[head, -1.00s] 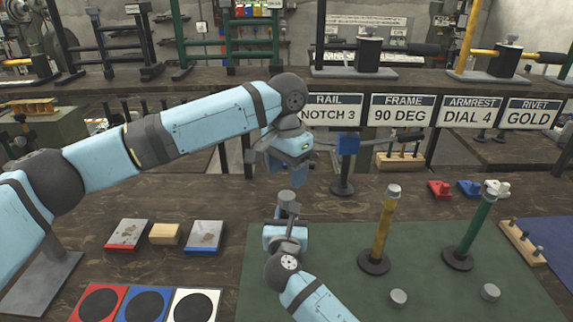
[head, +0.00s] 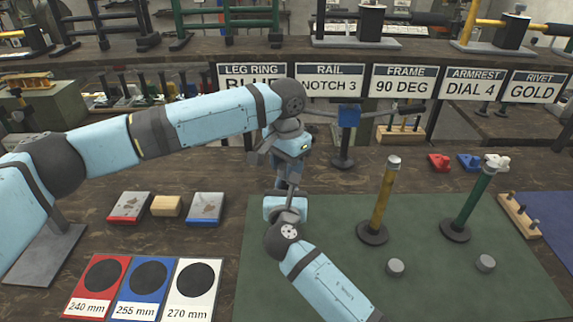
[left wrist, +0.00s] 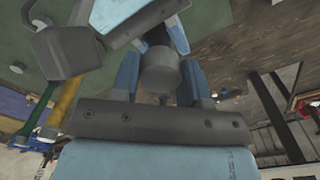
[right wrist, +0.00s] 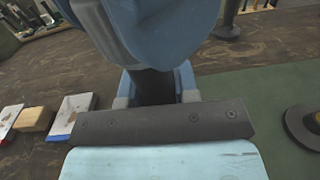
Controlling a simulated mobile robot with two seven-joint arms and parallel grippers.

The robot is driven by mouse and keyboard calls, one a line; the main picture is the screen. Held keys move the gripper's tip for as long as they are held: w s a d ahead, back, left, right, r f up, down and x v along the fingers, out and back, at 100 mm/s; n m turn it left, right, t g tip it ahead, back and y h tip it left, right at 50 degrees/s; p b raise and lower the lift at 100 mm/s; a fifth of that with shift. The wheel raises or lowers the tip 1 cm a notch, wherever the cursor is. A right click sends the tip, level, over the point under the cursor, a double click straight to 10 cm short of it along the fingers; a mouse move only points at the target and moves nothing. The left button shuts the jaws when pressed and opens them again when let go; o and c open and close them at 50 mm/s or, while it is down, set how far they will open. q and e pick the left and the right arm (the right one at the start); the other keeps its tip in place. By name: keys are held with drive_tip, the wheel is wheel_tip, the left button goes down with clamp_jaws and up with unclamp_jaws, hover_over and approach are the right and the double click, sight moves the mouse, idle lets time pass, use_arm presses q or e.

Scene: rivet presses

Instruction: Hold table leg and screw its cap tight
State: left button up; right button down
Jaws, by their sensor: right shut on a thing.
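My right gripper (head: 288,208) is shut on a dark table leg and holds it upright over the green mat's left edge; the leg shows between the fingers in the right wrist view (right wrist: 153,86). A round grey cap (left wrist: 160,72) tops the leg in the left wrist view. My left gripper (head: 288,172) is right above the right one, pointing down. Its fingers (left wrist: 163,84) stand on both sides of the cap and look open, with slim gaps. In the head view the left gripper hides most of the cap.
A yellow leg (head: 381,205) and a green leg (head: 473,203) stand on the green mat (head: 330,240). Two grey discs (head: 396,267) (head: 485,263) lie in front of them. Colored blocks (head: 205,208) and length cards (head: 143,288) are at left.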

use_arm(q)
drive_tip(key=shift+c, duration=0.8)
drive_tip(key=o, duration=1.1)
wheel_tip(320, 180, up, 12)
